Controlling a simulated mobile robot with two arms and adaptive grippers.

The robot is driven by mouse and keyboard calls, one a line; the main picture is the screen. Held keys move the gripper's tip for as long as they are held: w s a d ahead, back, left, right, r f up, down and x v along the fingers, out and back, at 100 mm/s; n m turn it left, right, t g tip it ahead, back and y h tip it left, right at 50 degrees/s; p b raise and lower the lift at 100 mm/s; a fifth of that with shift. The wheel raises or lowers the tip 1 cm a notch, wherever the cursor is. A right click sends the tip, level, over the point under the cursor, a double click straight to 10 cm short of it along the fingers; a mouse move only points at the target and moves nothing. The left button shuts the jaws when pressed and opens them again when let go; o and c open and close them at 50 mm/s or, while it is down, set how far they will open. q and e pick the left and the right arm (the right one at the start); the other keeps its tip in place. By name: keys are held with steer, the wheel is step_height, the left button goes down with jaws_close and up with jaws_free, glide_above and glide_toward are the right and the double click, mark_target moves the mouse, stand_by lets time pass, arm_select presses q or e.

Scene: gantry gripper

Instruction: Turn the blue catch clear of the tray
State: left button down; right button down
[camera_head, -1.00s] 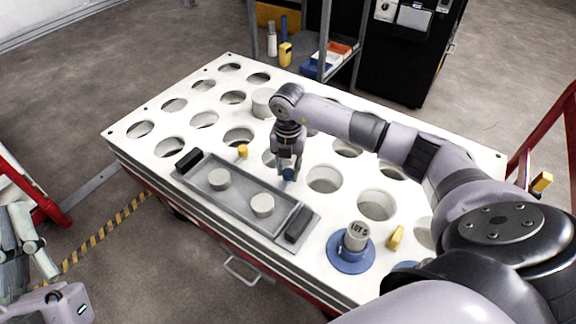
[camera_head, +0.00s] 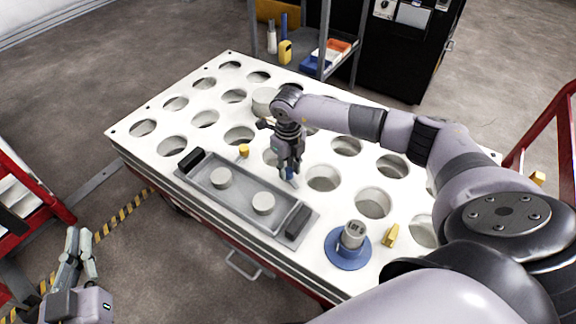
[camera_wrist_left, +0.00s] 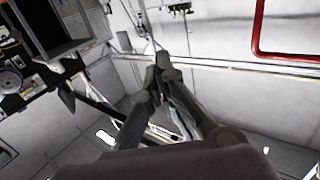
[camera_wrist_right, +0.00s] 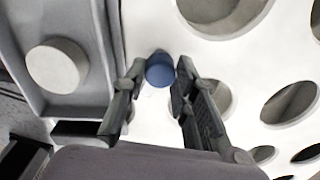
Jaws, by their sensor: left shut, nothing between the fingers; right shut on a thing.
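The blue catch (camera_head: 288,173) stands at the far long side of the grey tray (camera_head: 241,193), towards its right end. My right gripper (camera_head: 291,178) points down at it and is shut on it. In the right wrist view the blue catch (camera_wrist_right: 160,70) shows between the fingertips, beside the tray wall (camera_wrist_right: 104,45); a gap of white top shows between catch and wall. A yellow catch (camera_head: 243,151) stands at the same far side, further left. The tray holds two pale round pucks (camera_head: 263,203). My left gripper (camera_head: 80,236) is shut and empty, off the table's left front.
The white table top (camera_head: 215,148) has many round holes. A grey cylinder (camera_head: 353,232) on a blue round base (camera_head: 347,254) and a small yellow block (camera_head: 390,236) stand right of the tray. Black handles (camera_head: 298,222) sit at the tray's ends. A red frame (camera_head: 30,195) stands at left.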

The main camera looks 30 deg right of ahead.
mark_target(288, 170)
arm_select(q)
steer(key=shift+s+a+f+g, duration=0.15)
steer(key=shift+f+g, duration=0.45)
steer(key=shift+f, duration=0.3)
arm_select(e)
steer(key=n, duration=0.4)
steer(key=shift+n, duration=0.3)
arm_select(q)
steer(key=shift+f, duration=0.1)
arm_select(e)
steer(key=shift+d, duration=0.1)
steer(key=c, duration=1.3)
jaws_free()
step_height(288, 170, up, 12)
